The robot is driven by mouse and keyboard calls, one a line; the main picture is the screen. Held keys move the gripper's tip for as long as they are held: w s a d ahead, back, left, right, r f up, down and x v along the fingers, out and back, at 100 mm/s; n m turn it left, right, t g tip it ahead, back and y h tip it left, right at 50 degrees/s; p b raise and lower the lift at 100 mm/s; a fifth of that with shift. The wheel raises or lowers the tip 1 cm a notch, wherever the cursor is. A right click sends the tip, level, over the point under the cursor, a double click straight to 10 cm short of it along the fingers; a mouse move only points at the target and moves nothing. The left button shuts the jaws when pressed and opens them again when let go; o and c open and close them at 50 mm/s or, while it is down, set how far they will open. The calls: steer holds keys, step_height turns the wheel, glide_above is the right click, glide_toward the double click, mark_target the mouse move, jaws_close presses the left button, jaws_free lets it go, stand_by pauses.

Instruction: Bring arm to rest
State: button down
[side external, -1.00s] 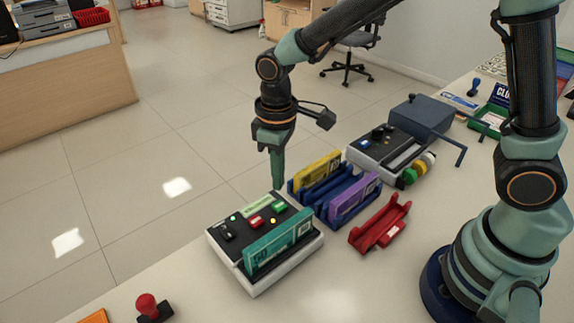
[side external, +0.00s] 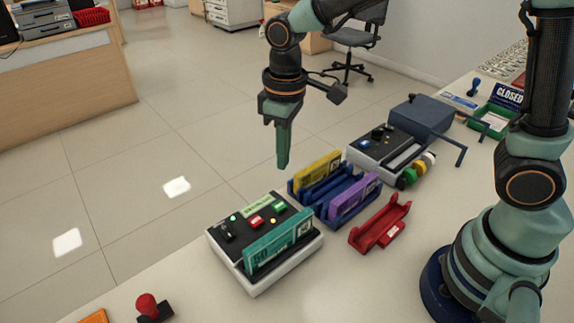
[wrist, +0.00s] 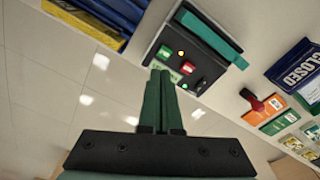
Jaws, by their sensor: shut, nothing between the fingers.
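My gripper (side external: 283,165) is shut and empty. It hangs in the air above the counter's far edge, behind the blue holder and above the counting device. In the wrist view its two green fingers (wrist: 160,75) lie together, pointing toward the device. The counting device (side external: 237,228), black-topped with red and green buttons and small lights, stands on the counter, with a teal banknote bundle (side external: 279,242) upright in its front slot. The device also shows in the wrist view (wrist: 185,60). Nothing touches my fingers.
The blue holder (side external: 322,197) carries a yellow bundle (side external: 318,171) and a purple bundle (side external: 355,199). An empty-looking red holder (side external: 380,224) lies right of it. A second machine (side external: 380,152) and grey-blue box (side external: 421,117) stand behind. A red-knobbed stamp (side external: 147,305) is at front left.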

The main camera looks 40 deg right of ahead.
steer(key=s+d+r+m+t, duration=0.2)
steer(key=s+d+r, duration=0.2)
steer(key=d, duration=0.2)
steer(key=s+d+r+m+t, duration=0.3)
steer(key=d+r, duration=0.1)
steer(key=d, duration=0.3)
steer(key=shift+s+d+r+m, duration=0.3)
steer(key=shift+s+r, duration=0.05)
steer(key=shift+r, duration=0.05)
